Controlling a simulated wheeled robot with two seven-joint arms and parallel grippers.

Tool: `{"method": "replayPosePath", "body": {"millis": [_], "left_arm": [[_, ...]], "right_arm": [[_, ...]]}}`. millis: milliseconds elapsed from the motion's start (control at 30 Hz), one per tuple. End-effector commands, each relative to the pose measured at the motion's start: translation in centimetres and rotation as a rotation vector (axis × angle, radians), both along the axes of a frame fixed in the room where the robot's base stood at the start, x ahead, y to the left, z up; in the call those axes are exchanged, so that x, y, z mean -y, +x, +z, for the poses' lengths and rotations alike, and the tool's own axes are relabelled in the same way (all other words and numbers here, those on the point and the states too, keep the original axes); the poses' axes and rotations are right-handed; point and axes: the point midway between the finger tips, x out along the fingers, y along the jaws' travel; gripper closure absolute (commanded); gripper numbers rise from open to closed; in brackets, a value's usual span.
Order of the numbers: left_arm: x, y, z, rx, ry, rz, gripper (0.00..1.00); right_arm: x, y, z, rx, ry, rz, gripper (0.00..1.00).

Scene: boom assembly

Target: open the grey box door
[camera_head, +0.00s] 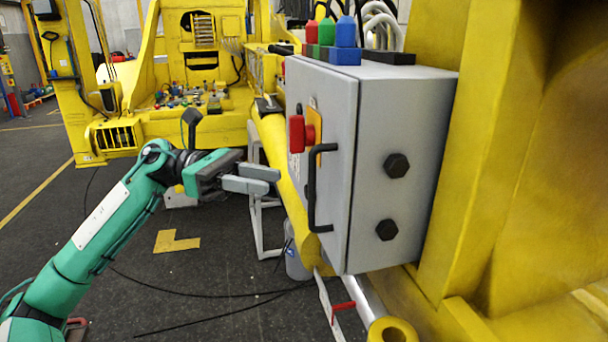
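The grey box (402,150) is mounted on the yellow machine at the right. Its door (330,105) faces left and looks shut. A black bar handle (314,187) stands upright on the door. A red switch (300,134) sits on the door, left of the handle's upper end. My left gripper (272,180) is left of the handle and apart from it, pointing right. Its two grey fingers appear separated by a small gap, with nothing between them. My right gripper is not in view.
Red, green and blue connectors (330,38) stand on top of the box. Black cables (200,291) lie on the dark floor. Open floor lies around my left arm.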

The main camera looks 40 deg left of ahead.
Motion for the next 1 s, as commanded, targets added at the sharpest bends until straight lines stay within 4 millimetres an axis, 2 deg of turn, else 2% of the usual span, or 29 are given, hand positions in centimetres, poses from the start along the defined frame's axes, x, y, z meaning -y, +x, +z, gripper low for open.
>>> {"method": "replayPosePath", "body": {"millis": [33, 100, 400, 600, 933, 1000], "left_arm": [[1.0, 0.3, 0.6, -0.001, 0.002, -0.002, 0.68], [2.3, 0.6, 0.5, -0.002, 0.001, -0.001, 0.68], [6.1, 1.8, 0.3, -0.001, -0.001, 0.001, 0.68], [7.1, 2.1, 0.1, -0.002, -0.003, 0.001, 0.68], [7.3, 2.2, 0.0, -0.001, -0.002, 0.002, 0.68], [7.3, 2.2, 0.0, -0.001, -0.002, 0.002, 0.8]], "right_arm": [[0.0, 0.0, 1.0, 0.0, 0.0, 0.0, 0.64], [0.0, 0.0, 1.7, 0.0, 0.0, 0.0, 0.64], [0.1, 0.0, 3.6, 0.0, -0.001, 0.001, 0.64], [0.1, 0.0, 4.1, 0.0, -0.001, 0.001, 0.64], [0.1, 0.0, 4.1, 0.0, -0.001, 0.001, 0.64], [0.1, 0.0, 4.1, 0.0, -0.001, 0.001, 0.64]]}}
